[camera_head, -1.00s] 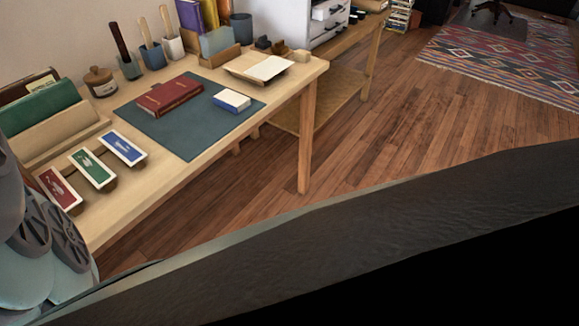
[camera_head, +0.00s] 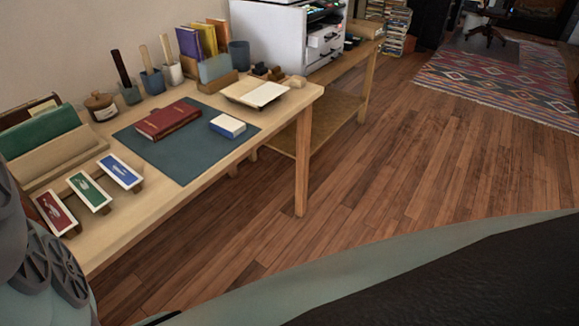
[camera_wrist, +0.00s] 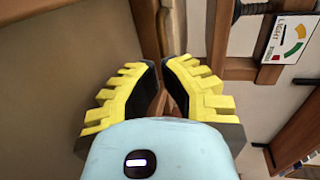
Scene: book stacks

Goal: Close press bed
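No press bed can be made out for sure in the head view. In the wrist view my gripper (camera_wrist: 161,65) has yellow ribbed fingers with black pads, leaning together at their tips. Brown wood shows between and beyond the fingers. A wooden bar (camera_wrist: 148,28) runs up from the fingertips, and whether the fingers hold it is unclear. A wooden frame (camera_wrist: 228,68) stands to the right. It has a white label (camera_wrist: 287,39) with a coloured dial. I cannot tell whether these are parts of the press. The gripper's fingers are not visible in the head view.
A wooden worktable (camera_head: 150,205) carries a blue-green mat (camera_head: 185,158), a red book (camera_head: 167,120), a small blue-and-white block (camera_head: 228,126) and several cards. Open wood floor (camera_head: 400,160) lies to the right, with a patterned rug (camera_head: 520,85) beyond.

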